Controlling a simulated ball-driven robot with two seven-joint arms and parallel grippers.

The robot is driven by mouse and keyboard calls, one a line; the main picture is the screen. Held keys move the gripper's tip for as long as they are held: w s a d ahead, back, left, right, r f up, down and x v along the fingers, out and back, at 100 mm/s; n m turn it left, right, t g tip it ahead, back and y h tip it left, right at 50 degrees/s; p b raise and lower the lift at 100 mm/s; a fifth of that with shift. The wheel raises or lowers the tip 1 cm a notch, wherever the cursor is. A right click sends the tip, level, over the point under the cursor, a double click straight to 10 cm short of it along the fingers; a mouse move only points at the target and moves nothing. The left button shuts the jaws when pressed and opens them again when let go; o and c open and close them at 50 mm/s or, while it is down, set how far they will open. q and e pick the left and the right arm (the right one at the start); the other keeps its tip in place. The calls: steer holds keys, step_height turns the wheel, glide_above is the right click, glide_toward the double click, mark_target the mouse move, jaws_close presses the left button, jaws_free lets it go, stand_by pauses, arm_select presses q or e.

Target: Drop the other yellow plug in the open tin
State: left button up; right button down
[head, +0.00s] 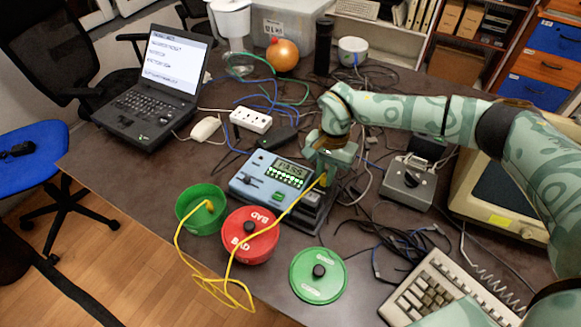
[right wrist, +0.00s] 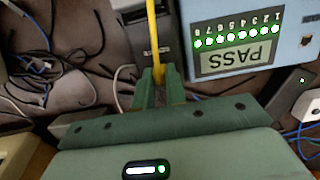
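The tester (head: 262,189) lies mid-table, its screen reading PASS with a row of green lights lit; it also shows in the right wrist view (right wrist: 205,22). A yellow cable (head: 233,283) runs from the open green tin (head: 188,221), where one yellow plug (head: 208,205) rests, across to the tester's right side. My right gripper (head: 323,170) is there, fingers pointing down, shut on the other yellow plug (head: 323,180). In the right wrist view the yellow (right wrist: 157,72) passes between the close fingers (right wrist: 160,92). Whether this plug still touches the dark unit beside the tester is unclear. My left gripper is out of view.
A closed red tin marked BAD (head: 263,242) stands right of the green tin. A loose green lid (head: 319,285) lies farther right. A laptop (head: 155,90), power strip (head: 250,120), grey switch box (head: 405,183), black cables and keyboard (head: 438,287) surround them.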

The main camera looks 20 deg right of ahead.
steer(key=shift+r, duration=0.15)
steer(key=shift+r+p, duration=1.55)
steer(key=shift+r, duration=0.55)
